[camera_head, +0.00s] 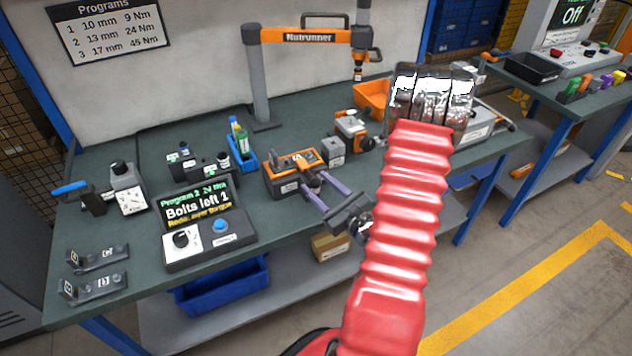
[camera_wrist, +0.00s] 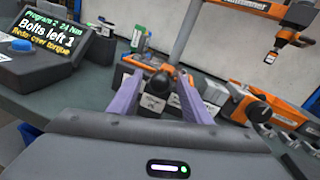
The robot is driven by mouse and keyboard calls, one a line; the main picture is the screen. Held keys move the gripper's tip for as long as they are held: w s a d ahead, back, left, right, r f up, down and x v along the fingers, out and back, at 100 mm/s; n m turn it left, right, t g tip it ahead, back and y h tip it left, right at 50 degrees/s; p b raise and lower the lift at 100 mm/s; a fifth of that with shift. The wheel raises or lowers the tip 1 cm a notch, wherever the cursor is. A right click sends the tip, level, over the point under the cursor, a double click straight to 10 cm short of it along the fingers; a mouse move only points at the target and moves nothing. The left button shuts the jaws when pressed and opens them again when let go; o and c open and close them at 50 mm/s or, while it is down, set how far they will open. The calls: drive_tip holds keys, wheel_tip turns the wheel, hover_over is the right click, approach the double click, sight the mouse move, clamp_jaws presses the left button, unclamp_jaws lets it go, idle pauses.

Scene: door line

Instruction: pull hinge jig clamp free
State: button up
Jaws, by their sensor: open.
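The orange and dark grey jig (camera_head: 289,169) sits on the green bench, left of my arm. My gripper (camera_head: 311,183) is open at the jig's near right side, with its two purple fingers pointing at it. In the wrist view, a black rounded knob (camera_wrist: 159,80) above a labelled grey block (camera_wrist: 152,104) shows between the fingers of my gripper (camera_wrist: 160,92). The knob seems to be the jig's clamp handle. I cannot tell whether either finger touches it. The clamp's lower part and the jig's near side are partly hidden by my gripper.
The display box (camera_head: 209,230) reads "Bolts left 1" and "Redo: over torque". The nutrunner stand (camera_head: 260,80) rises behind the jig. Small blocks, an orange holder (camera_head: 351,128) and an orange bin (camera_head: 371,97) stand to the right. A blue-handled fixture (camera_head: 125,187) stands at left.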

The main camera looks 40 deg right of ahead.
drive_tip(key=shift+w, duration=0.9)
drive_tip(key=shift+d, duration=0.1)
drive_tip(key=shift+c, duration=0.5)
clamp_jaws()
